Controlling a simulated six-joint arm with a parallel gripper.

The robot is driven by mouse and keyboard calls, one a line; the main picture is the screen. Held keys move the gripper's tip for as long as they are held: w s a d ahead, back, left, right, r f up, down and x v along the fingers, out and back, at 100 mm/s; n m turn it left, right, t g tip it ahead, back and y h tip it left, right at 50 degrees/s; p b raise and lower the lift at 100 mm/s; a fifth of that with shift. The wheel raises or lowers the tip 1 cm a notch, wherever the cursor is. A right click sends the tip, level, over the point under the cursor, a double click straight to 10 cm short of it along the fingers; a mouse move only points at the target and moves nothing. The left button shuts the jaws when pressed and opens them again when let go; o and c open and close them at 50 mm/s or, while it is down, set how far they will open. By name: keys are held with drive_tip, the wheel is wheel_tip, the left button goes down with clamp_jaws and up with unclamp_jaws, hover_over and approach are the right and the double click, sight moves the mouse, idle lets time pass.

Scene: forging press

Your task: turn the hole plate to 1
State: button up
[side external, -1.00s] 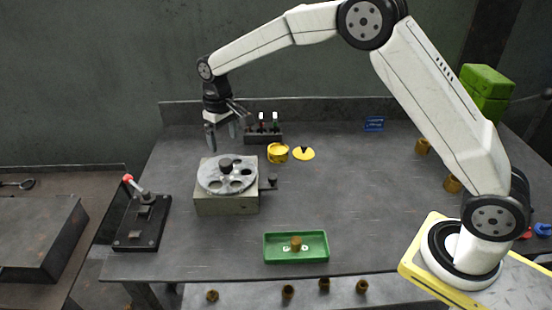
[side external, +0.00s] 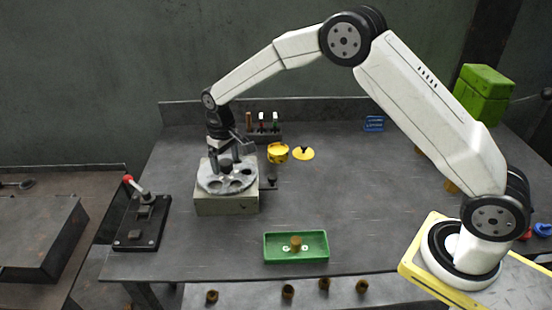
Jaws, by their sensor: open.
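The hole plate (side external: 226,187) is a round grey disc with several holes and a dark knob (side external: 226,167) at its middle. It lies on a square grey block (side external: 224,206) at the left of the bench. No number can be read on it. My gripper (side external: 225,162) is open and points down over the plate, its fingers at about the height of the knob. I cannot tell whether the fingers touch the knob. The gripper hides the far edge of the plate.
A small side handle (side external: 269,183) sticks out right of the block. A lever (side external: 134,186) with a red ball stands left. A green tray (side external: 312,258) lies in front, a yellow cup (side external: 277,152) and yellow disc (side external: 303,154) behind right. The bench's middle right is clear.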

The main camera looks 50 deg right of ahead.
drive_tip(key=shift+f, duration=0.4)
drive_tip(key=shift+c, duration=0.3)
clamp_jaws()
drive_tip(key=shift+m, duration=0.5)
drive_tip(key=m, duration=1.1)
idle(0.4)
